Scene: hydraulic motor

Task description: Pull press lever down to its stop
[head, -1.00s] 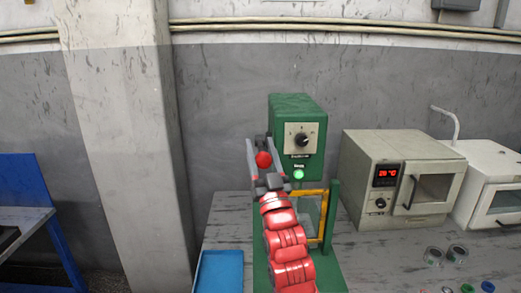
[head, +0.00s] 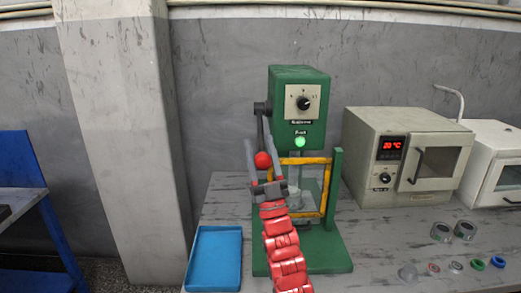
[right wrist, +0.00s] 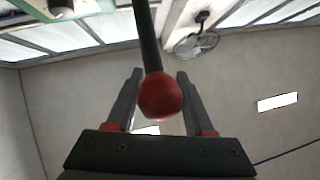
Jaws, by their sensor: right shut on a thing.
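The green press (head: 298,85) stands on the bench with a dial on its front and a lit green button below it. Its dark lever (head: 260,130) comes off a pivot at the left of the press head and points downward to a red ball knob (head: 262,160). My right gripper (head: 263,152) has its fingers on both sides of the knob, shut on it, with the red arm below. In the right wrist view the knob (right wrist: 160,97) sits between the two fingers, with the lever rod rising above it. My left gripper is not in view.
A yellow-framed guard (head: 328,190) is on the press front, just right of my gripper. A blue tray (head: 215,258) lies to the left. A beige oven (head: 375,125) stands to the right, with several small rings and parts in front of it.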

